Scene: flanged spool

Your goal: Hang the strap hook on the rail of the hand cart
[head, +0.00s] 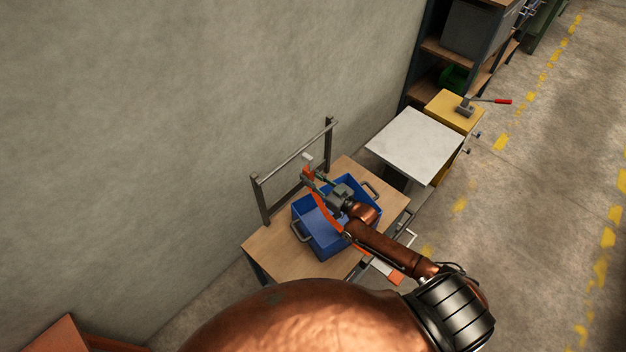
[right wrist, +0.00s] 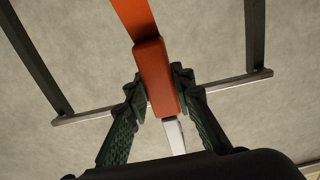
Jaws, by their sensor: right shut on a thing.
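My right gripper (head: 317,180) is shut on the strap hook, held above the blue bin on the hand cart (head: 275,258). In the right wrist view, the right gripper (right wrist: 158,88) grips the hook's orange block (right wrist: 155,70) from both sides. The orange strap (right wrist: 133,18) runs to the top of that picture, and the pale metal hook (right wrist: 174,136) sticks out at the other end. The cart's grey rail (head: 293,153) stands at the wall side; it also shows behind the fingers in the wrist view (right wrist: 233,82). Contact between hook and rail cannot be told. My left gripper is out of view.
The blue bin (head: 326,246) with grey handles takes up much of the wooden cart top. A white-topped table (head: 415,143) and a yellow cabinet (head: 452,108) with a red-handled tool stand beyond the cart. The wall (head: 190,90) is close behind the rail.

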